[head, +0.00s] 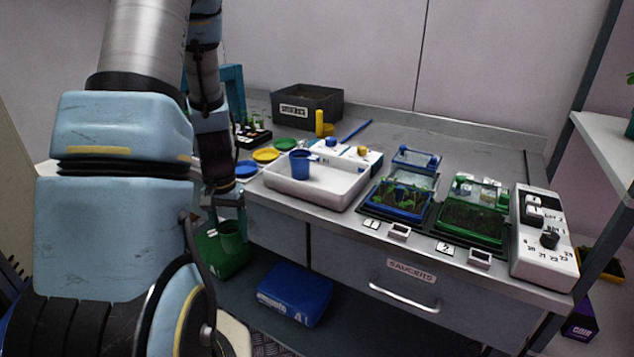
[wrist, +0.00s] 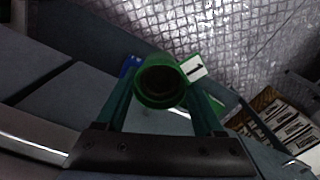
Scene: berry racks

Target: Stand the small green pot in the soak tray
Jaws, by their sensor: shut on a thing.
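My gripper (head: 230,208) is in front of the bench edge, left of the soak tray and lower than it. It is shut on the small green pot (wrist: 160,84), which sits between the two fingers in the wrist view with its round dark opening towards the camera. A white tag with a black mark (wrist: 195,68) shows beside the pot's rim. In the head view the pot (head: 230,236) hangs below the fingers. The soak tray (head: 333,197) is a white, shallow basin on the bench, with a blue pot (head: 300,164) standing in its left part.
Blue, yellow and green saucers (head: 266,155) lie behind the tray's left end. Seedling trays (head: 400,200) and a control box (head: 543,240) stand to the right. A green container (head: 215,262) and a blue box (head: 295,294) are below the bench. The tray's right part looks clear.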

